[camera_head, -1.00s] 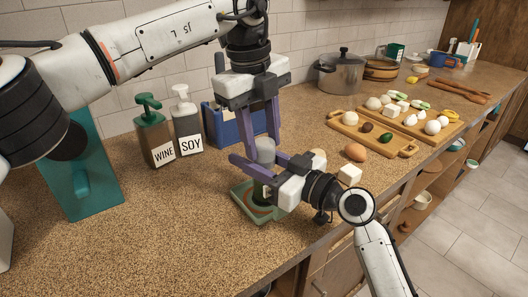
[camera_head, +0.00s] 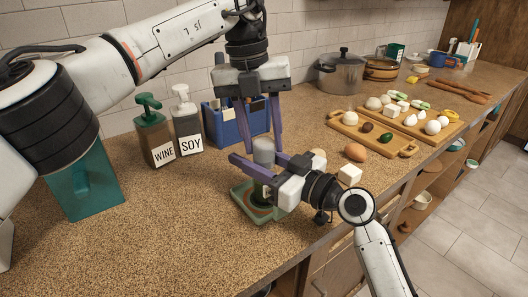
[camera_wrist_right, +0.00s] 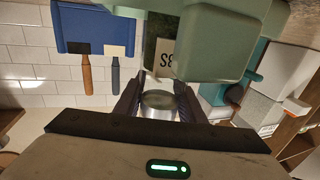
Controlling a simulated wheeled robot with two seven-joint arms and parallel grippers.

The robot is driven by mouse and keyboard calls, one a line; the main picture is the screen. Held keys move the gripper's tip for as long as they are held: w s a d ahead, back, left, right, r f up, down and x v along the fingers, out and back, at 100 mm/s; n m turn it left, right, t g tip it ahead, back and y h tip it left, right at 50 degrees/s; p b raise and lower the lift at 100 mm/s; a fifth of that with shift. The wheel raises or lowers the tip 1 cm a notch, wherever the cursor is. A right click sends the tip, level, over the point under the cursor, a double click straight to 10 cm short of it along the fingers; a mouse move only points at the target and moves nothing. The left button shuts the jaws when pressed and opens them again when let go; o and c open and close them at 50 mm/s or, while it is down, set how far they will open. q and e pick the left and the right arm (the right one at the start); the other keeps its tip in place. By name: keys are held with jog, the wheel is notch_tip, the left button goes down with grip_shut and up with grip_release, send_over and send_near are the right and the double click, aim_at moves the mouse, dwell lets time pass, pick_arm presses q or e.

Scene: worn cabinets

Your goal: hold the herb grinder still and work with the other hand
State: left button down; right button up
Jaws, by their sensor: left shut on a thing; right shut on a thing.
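The herb grinder has a grey cylindrical top (camera_head: 264,150) and a darker lower body, and it stands upright on a green square base (camera_head: 243,202) on the counter. My left gripper (camera_head: 262,147) comes down from above, its purple fingers shut on the grey top. My right gripper (camera_head: 262,168) reaches in from the front right and is shut on the grinder lower down, its fingers partly hiding the body. In the right wrist view, a grey metal cylinder (camera_wrist_right: 158,100) shows between the fingers, beside a dark part with a pale label and a large green part (camera_wrist_right: 205,45).
WINE (camera_head: 155,135) and SOY (camera_head: 187,125) bottles and a blue box (camera_head: 222,122) stand behind. The front left counter is clear.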

pick_arm(q)
jog(key=m, duration=0.4)
jog(key=shift+w+d+r, duration=0.1)
jog(key=shift+w+r, duration=0.05)
jog(key=c, duration=1.1)
grip_release()
jog(key=shift+g, duration=0.3)
jog(key=n, duration=0.4)
jog(key=n+t, duration=0.1)
jog(key=shift+s+n, duration=0.25)
jog(key=shift+n, duration=0.15)
jog(key=n, duration=0.6)
jog(key=shift+s+a+t, duration=0.1)
jog(key=shift+a+t, duration=0.1)
jog(key=shift+t, duration=0.2)
jog(key=n, duration=0.5)
jog(key=shift+s+t+y, duration=0.1)
jog(key=shift+t+y, duration=0.2)
jog(key=shift+y, duration=0.1)
jog(key=n+y, duration=0.1)
jog(key=n, duration=0.6)
jog(key=shift+s, duration=0.2)
